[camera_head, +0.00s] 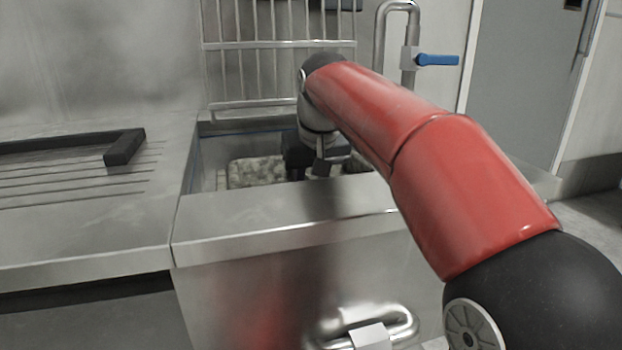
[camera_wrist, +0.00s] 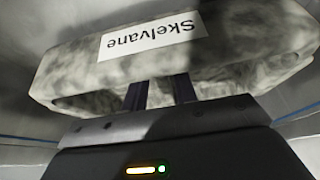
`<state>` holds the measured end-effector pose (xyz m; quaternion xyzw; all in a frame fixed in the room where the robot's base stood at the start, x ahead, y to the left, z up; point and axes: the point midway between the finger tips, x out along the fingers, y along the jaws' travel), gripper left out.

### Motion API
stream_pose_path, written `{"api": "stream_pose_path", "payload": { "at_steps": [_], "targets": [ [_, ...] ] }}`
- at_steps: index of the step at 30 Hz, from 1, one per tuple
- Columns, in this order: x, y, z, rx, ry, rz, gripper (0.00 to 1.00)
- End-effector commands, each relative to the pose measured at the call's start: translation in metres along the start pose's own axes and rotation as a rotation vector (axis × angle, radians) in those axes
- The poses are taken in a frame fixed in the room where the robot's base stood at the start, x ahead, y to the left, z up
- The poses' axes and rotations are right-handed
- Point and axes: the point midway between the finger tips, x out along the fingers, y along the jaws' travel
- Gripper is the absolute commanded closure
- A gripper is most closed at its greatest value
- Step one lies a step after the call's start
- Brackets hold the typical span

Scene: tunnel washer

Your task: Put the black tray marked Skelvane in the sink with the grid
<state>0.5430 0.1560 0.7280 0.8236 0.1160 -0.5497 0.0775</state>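The tray (camera_head: 255,172) looks mottled grey and pale, not black, and lies low inside the steel sink (camera_head: 210,180) in the head view. In the wrist view the tray (camera_wrist: 85,75) fills the upper part, with a white label (camera_wrist: 152,36) reading Skelvane upside down. My gripper (camera_wrist: 160,92) is at the tray's near side. Its two dark fingers stand a little apart and reach up to the tray, overlapping it in the picture. I cannot tell whether they clamp its edge. In the head view my gripper is down in the sink, partly hidden by the wrist and sink front.
A metal bar grid (camera_head: 280,45) stands upright behind the sink. A tap pipe with a blue lever (camera_head: 437,60) is at its right. A ribbed drainboard (camera_head: 80,215) with a black frame-like piece (camera_head: 125,147) is at the left. A grey door (camera_head: 525,80) stands at the right.

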Motion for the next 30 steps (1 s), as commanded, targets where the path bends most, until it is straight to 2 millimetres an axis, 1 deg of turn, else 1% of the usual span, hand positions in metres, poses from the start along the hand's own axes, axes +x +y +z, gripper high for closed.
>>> {"api": "stream_pose_path", "payload": {
  "at_steps": [10,14,17,24,27,30],
  "targets": [
    [-0.001,0.000,-0.001,0.000,0.000,0.000,0.64],
    [-0.013,0.000,-0.005,0.000,-0.001,0.000,0.64],
    [-0.031,0.000,-0.006,0.000,0.002,0.000,0.64],
    [-0.086,0.000,-0.007,0.000,0.002,0.000,0.64],
    [-0.105,0.000,-0.006,0.000,0.001,0.000,0.64],
    [-0.119,0.000,-0.006,0.000,0.001,0.000,0.64]
  ]
}}
